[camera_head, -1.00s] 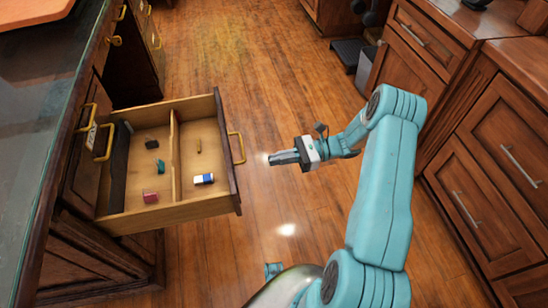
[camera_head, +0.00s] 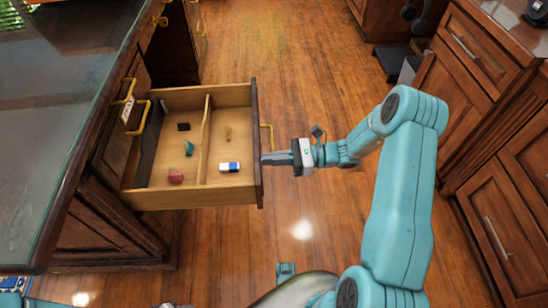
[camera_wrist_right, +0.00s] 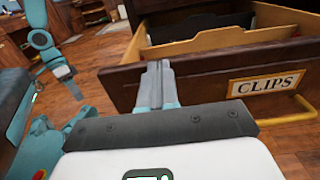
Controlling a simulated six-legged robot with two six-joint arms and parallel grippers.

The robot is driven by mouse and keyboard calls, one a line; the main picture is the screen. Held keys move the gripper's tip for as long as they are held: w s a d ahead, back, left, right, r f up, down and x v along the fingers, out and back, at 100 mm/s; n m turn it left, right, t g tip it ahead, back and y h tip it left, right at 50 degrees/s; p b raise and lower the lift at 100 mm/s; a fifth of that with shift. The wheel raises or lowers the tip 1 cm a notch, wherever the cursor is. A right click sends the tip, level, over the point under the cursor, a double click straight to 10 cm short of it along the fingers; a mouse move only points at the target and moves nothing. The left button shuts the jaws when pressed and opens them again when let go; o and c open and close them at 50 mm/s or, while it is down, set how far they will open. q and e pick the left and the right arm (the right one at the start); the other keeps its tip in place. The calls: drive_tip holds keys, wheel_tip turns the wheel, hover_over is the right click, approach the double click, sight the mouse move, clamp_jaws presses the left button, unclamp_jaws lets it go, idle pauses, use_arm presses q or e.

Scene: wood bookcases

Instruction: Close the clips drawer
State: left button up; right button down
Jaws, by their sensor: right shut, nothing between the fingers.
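The clips drawer (camera_head: 191,197) stands pulled out of the dark wood cabinet at the left, with a divider and several small items inside. Its front panel (camera_wrist_right: 212,75) shows in the right wrist view, with a "CLIPS" label (camera_wrist_right: 265,85) and a brass handle (camera_wrist_right: 292,112). My right gripper (camera_head: 266,158) is shut and empty. Its fingertips are at the outer face of the drawer front, beside the handle; they look touching or nearly so. It also shows in the right wrist view (camera_wrist_right: 158,72).
A dark countertop (camera_head: 50,110) overhangs the cabinet at the left. More cabinets (camera_head: 490,150) with silver handles line the right side. The wood floor (camera_head: 320,75) between them is clear. A dark step stool (camera_head: 391,63) stands at the back right.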

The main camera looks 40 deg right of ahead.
drive_tip(key=shift+a, duration=0.1)
drive_tip(key=b+x, duration=0.1)
drive_tip(key=x, duration=3.1)
drive_tip(key=shift+b, duration=0.3)
drive_tip(key=shift+s+a, duration=0.15)
